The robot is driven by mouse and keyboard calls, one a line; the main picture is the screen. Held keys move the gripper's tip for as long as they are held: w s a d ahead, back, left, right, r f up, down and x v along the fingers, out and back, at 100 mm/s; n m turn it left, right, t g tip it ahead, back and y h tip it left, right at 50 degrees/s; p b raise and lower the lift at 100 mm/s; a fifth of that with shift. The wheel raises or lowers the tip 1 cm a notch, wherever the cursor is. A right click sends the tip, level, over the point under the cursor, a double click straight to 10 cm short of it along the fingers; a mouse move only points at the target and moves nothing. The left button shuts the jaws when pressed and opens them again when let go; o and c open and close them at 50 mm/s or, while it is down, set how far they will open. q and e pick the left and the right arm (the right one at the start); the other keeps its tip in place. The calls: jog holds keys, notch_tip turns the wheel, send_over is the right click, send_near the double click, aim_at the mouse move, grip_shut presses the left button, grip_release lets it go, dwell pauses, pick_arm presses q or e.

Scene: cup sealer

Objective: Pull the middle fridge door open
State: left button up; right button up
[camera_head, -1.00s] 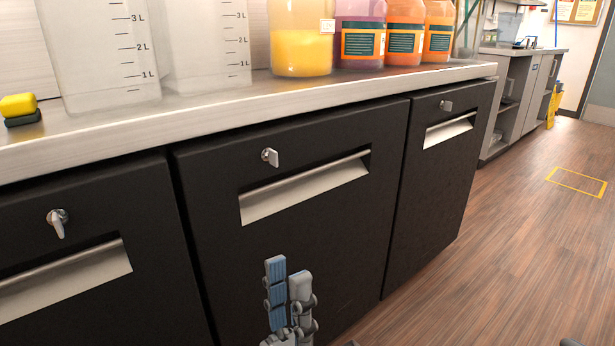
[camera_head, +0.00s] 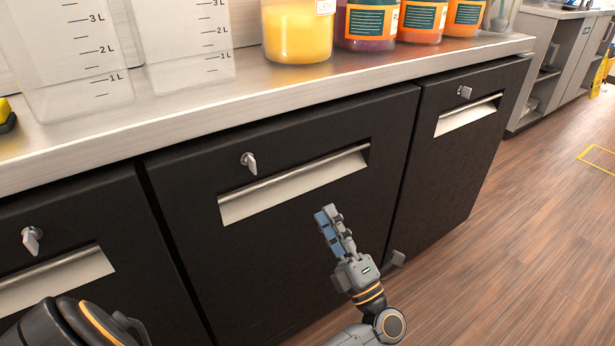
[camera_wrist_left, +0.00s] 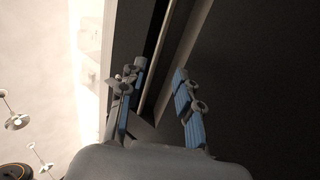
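The middle fridge door (camera_head: 270,250) is a black panel under the counter and looks closed. Its long silver recessed handle (camera_head: 290,187) runs across the upper part, with a small lock key (camera_head: 249,162) above it. My left gripper (camera_head: 328,212) is in front of this door, just below the right part of the handle, with its blue-padded fingers pointing up. In the left wrist view, the fingers of the gripper (camera_wrist_left: 158,88) are spread apart and hold nothing. The handle strip (camera_wrist_left: 185,60) shows beyond and between them. Contact with it cannot be told. My right gripper is not seen.
Closed black doors flank it, on the left (camera_head: 90,225) and right (camera_head: 450,160). The metal counter (camera_head: 200,105) overhangs them, with clear measuring containers (camera_head: 185,45) and several jars, one yellow (camera_head: 297,35). Wooden floor (camera_head: 530,240) is free at right.

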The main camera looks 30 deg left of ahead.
aim_at(308, 180)
pick_arm(q)
jog(key=x, duration=0.9)
jog(key=shift+w+a+r, duration=0.15)
jog(key=shift+a+r, duration=0.1)
jog(key=shift+c, duration=0.4)
grip_shut()
